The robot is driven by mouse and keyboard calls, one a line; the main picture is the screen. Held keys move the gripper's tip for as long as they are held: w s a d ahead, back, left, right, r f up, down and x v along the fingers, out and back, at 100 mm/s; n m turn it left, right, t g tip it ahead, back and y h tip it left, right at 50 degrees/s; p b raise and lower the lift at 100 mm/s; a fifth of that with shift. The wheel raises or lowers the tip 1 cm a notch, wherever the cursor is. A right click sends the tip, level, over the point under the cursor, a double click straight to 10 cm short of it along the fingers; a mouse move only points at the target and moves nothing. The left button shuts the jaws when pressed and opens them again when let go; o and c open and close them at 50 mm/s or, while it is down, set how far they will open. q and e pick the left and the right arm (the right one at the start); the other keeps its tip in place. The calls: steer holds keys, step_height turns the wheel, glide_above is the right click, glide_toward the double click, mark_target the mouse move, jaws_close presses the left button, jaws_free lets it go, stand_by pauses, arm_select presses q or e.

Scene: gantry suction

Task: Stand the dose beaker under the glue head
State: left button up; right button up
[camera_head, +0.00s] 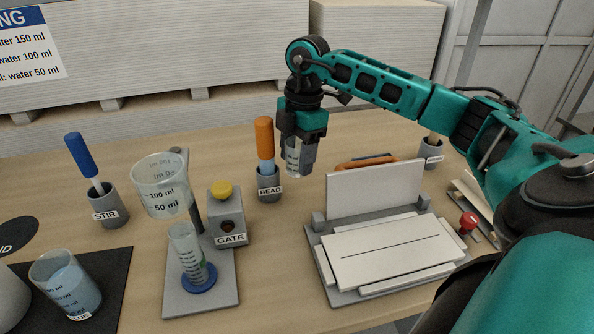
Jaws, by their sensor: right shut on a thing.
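My right gripper (299,150) points down above the table, behind the press-like fixture, and is shut on a small clear beaker with dark marks (293,157). The jaws hide part of this beaker; whether its base touches the table cannot be told. A large graduated clear vessel (161,190) is held up on a grey stand beside a block labelled GATE (229,227). Under this vessel a clear cylinder with a blue foot (199,278) stands on the stand's grey base plate (172,299). No label on the vessel names it a glue head. My left gripper is not in view.
A STIR holder (106,208) with a blue-handled tool and a BEAD holder (269,186) with an orange-handled tool stand behind. A beaker of blue liquid (68,285) sits on a dark mat at left. A grey fixture with white plates (383,255) fills the right.

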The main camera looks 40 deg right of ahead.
step_height(320, 180, up, 13)
steer(key=p, duration=0.1)
stand_by(0.4)
